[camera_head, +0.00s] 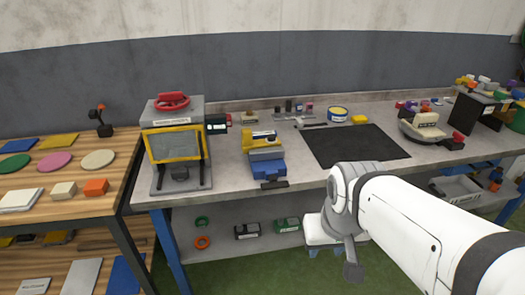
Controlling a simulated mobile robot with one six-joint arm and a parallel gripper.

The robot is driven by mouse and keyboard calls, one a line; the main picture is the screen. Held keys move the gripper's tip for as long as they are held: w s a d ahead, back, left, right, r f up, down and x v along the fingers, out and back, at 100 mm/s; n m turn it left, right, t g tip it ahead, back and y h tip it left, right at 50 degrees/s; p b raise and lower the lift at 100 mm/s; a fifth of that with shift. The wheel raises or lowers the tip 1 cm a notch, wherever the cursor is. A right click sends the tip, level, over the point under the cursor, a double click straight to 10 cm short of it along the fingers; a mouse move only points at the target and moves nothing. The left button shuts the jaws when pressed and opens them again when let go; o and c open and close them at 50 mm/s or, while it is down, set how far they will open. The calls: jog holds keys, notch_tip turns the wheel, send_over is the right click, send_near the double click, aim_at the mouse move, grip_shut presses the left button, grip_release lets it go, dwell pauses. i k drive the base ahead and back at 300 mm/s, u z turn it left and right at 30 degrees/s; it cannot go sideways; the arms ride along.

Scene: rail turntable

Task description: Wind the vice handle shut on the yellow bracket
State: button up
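The blue vice (266,168) stands at the front edge of the grey workbench, left of the black mat. A yellow bracket (260,136) shows at its top, by the jaws; I cannot tell how tightly the jaws sit against it. The dark vice handle (274,185) is at the front of the vice, lying roughly crosswise. My white arm reaches in from the lower right. My gripper (352,270) seems to be the small dark grey end hanging below the arm, in front of the bench and away from the vice. Its fingers cannot be made out.
A machine with a yellow-framed guard (173,145) and red handwheel (172,100) stands close left of the vice. The black mat (356,146) is bare. A kitchen-type scale (428,127) stands further right. A wooden table (75,175) with coloured discs and blocks is at left.

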aim_at(273, 185)
jog(key=i, duration=0.45)
jog(key=z, duration=0.8)
jog(key=k, duration=1.35)
jog(key=u, duration=0.85)
jog(key=i, duration=1)
jog(key=u, duration=0.1)
